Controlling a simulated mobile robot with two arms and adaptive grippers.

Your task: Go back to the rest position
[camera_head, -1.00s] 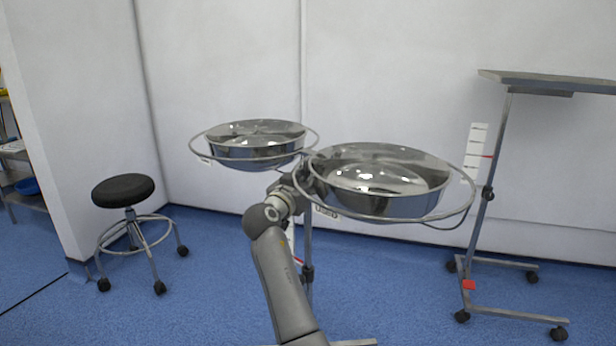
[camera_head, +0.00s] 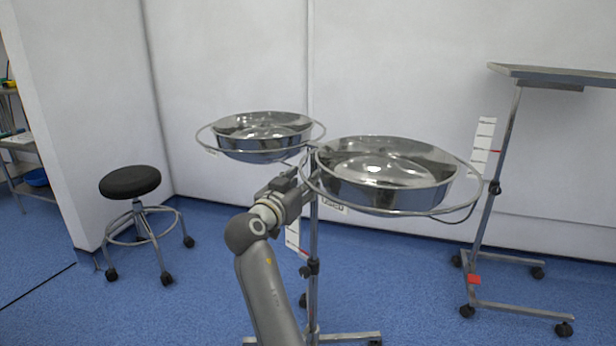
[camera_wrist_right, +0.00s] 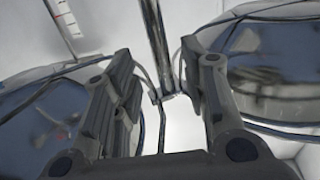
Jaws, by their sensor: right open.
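My right gripper (camera_head: 300,178) is in front of the stand that bears two steel basins, at the height of the gap between them. In the right wrist view my right gripper (camera_wrist_right: 165,100) is open, its two fingers apart with nothing held. The stand's metal post (camera_wrist_right: 158,45) and a thin rod show beyond and between the fingers. The left basin (camera_head: 258,150) and the right basin (camera_head: 385,195) sit in wire rings. In the head view the fingertips are small and partly hidden by the right ring. My left gripper is not in view.
A black stool (camera_head: 130,182) stands at the left. A wheeled metal table (camera_head: 560,74) stands at the right. A shelf (camera_head: 20,146) shows at the far left edge. White walls close off the back. Blue floor (camera_head: 215,270) is free between the stool and the basin stand.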

